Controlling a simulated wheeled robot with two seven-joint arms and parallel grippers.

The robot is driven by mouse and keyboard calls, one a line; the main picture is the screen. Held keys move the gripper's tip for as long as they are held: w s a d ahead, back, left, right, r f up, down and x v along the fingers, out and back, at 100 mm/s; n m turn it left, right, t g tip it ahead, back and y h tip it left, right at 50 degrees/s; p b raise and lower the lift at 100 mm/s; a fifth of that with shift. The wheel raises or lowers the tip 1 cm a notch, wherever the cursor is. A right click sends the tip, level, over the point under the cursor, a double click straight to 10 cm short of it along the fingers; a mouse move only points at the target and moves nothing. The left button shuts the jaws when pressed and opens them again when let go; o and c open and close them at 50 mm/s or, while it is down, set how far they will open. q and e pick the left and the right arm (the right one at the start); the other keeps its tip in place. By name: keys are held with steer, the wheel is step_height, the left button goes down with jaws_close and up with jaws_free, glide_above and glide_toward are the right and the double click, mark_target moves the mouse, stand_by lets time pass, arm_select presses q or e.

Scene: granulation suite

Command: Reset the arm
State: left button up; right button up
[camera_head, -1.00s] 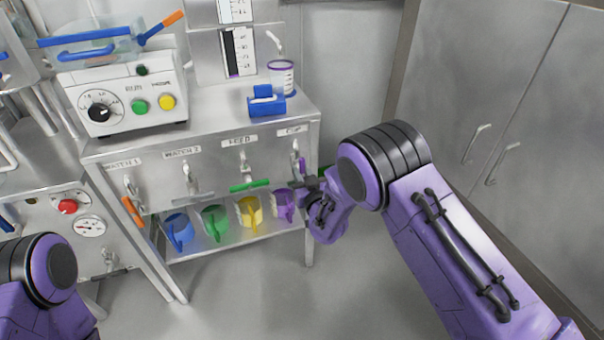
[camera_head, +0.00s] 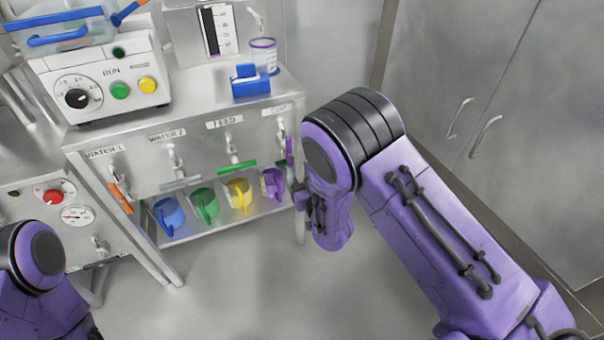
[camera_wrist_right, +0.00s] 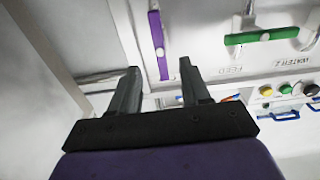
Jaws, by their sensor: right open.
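My right arm (camera_head: 420,215) comes in from the right, and its wrist hangs in front of the right end of the steel bench. My right gripper (camera_head: 308,203) is partly hidden behind the wrist. In the right wrist view the gripper (camera_wrist_right: 160,88) has its two dark fingers apart with nothing between them. A purple lever (camera_wrist_right: 158,45) and a green lever (camera_wrist_right: 262,36) are beyond the fingers, apart from them. My left arm (camera_head: 40,265) shows at the lower left; its gripper is outside the view.
The steel bench (camera_head: 190,120) has labelled valves on its front and blue, green, yellow and purple jugs (camera_head: 271,183) on its lower shelf. On top are a control box (camera_head: 105,85), a blue holder (camera_head: 250,82) and a clear cup (camera_head: 263,55). Cabinet doors (camera_head: 500,90) stand right. Floor in front is clear.

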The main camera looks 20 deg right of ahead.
steer(key=shift+s, duration=1.15)
